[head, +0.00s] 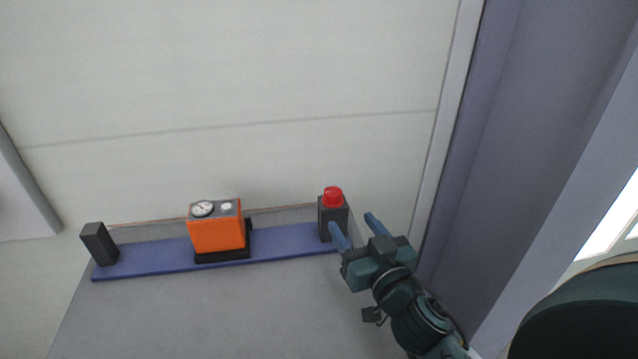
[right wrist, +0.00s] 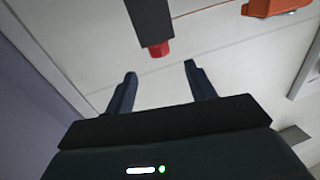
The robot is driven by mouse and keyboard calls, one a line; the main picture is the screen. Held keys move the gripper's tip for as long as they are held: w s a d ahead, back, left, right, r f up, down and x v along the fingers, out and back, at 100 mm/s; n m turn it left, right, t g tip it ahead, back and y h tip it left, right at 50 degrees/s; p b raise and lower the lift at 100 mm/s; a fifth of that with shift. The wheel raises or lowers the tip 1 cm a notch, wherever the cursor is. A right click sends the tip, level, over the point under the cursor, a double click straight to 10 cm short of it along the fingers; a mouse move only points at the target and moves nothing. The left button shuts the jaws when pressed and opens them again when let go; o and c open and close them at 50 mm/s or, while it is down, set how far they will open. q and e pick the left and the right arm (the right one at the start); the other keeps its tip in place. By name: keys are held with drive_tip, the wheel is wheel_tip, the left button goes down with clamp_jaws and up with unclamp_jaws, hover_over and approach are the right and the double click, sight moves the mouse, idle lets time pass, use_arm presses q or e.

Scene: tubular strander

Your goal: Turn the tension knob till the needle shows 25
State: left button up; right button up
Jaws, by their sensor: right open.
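The red knob (head: 333,196) sits on top of a dark post (head: 334,222) at the right end of a blue rail. The knob also shows in the right wrist view (right wrist: 158,49), beyond the fingertips and between their lines. An orange gauge box (head: 217,233) stands mid-rail; its round white dial (head: 203,209) faces up, and the needle's reading is too small to tell. My right gripper (head: 354,222) is open and empty, just right of and in front of the post, one finger near the post's side. My left gripper is not in view.
The blue rail (head: 165,257) lies on a grey table (head: 220,310). Another dark post (head: 99,243) stands at its left end. A thin orange wire (head: 160,222) runs between the posts. A purple-grey column (head: 560,130) rises on the right. The table's front is clear.

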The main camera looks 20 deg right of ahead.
sight(333, 188)
drive_tip(key=w, duration=0.3)
drive_tip(key=w+p, duration=0.1)
drive_tip(key=w, duration=0.3)
drive_tip(key=w+d+p, duration=0.1)
drive_tip(key=w, duration=0.3)
drive_tip(key=shift+w+r, duration=0.1)
drive_tip(key=shift+w, duration=0.15)
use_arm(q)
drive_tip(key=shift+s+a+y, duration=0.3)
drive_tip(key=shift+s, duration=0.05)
use_arm(e)
drive_tip(key=shift+w, duration=0.45)
